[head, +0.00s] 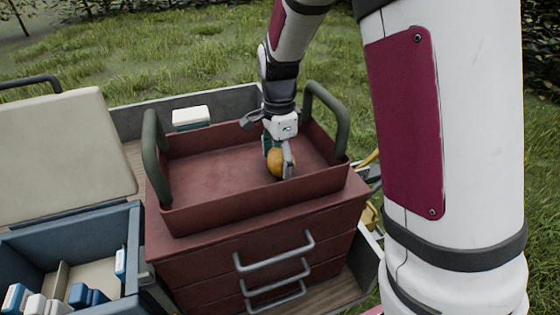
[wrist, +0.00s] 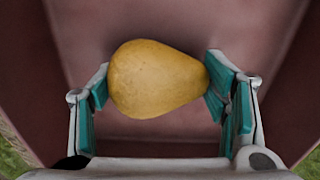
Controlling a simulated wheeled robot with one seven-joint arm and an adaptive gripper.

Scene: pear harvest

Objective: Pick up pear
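The yellow-orange pear (wrist: 155,80) fills the space between my two fingers in the wrist view, lying sideways with its narrow end at the right finger. My gripper (wrist: 158,76) has its teal pads against both ends of it. In the head view the pear (head: 274,163) is at my gripper (head: 279,160), inside the red open tray (head: 212,212), towards its right side. One finger partly hides the pear there. I cannot tell whether the pear touches the tray floor.
The tray has two tall dark green handles (head: 154,150) and stands on a red drawer cabinet (head: 200,255). Left is a blue box (head: 120,225) with several small items and an open cream lid (head: 60,150). A white-topped box (head: 190,117) stands behind. The tray's left floor is clear.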

